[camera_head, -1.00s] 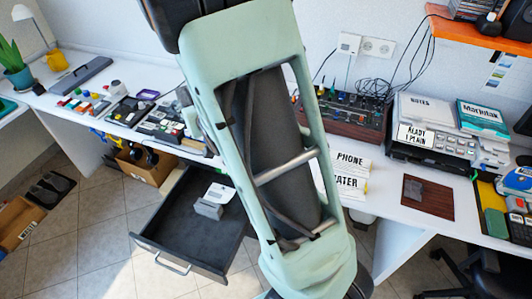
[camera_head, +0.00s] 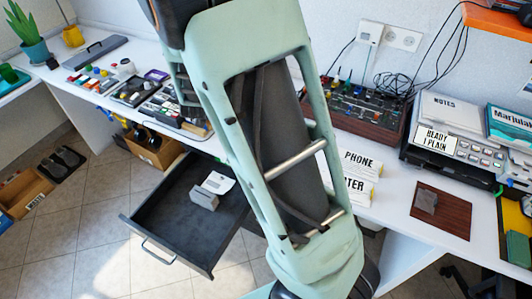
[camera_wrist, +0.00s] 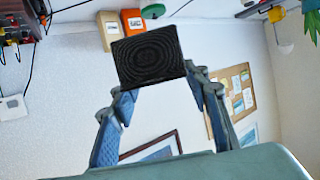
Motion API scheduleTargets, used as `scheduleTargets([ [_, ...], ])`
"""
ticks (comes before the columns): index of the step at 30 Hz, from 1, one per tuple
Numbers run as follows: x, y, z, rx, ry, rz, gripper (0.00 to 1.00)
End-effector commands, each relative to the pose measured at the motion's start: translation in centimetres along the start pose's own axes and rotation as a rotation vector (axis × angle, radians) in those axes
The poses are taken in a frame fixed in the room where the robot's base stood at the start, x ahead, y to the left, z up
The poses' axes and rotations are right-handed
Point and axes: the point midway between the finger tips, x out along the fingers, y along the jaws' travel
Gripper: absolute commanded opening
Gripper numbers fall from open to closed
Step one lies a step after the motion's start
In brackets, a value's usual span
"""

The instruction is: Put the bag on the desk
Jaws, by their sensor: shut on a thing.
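In the wrist view, my gripper (camera_wrist: 160,88) is shut on a dark, roughly square object (camera_wrist: 148,60) with fine curved ridges on its face. Its fingertips press on opposite sides of it, well clear of any surface that I can see. I cannot tell from its face alone whether this is the bag. No other thing is plainly a bag. In the head view, the long white desk (camera_head: 385,222) runs along the wall. My pale green arm covers the middle of that view, and the gripper is outside it.
An open dark drawer (camera_head: 165,222) holding a small light box sticks out below the desk. The desk carries a mixer (camera_head: 365,108), a printer (camera_head: 455,150), label blocks (camera_head: 358,162) and a brown board (camera_head: 440,212). Bare desk lies around the board. Cardboard boxes (camera_head: 25,190) stand on the floor.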

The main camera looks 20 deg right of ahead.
Motion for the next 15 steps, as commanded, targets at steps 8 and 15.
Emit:
scheduleTargets([
  [8, 2.1, 0.6, 4.0, 0.078, 0.0, 0.186, 0.14],
  [15, 2.7, 1.0, 11.1, 0.162, -0.002, 0.404, 0.14],
])
